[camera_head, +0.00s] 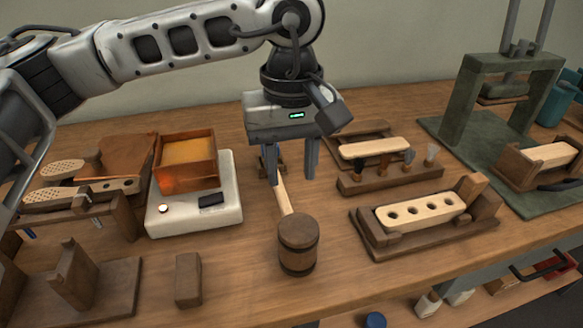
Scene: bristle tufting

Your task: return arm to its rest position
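My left gripper (291,179) hangs from the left arm near the middle of the bench, with its two fingers pointing down and spread apart. A wooden mallet (298,246) is just below and in front of it. The mallet's dark head faces the front, and its pale handle (283,193) runs back toward the left finger. The handle's far end is partly hidden by that finger, and I cannot tell whether they touch. My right gripper is out of view.
A wooden box with yellow contents (188,151) sits on a white unit (220,216). A drilled brush block (420,211) lies in a wooden fixture at right. A rack of small tools (391,178) stands behind it. A green press (487,105) is at far right.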

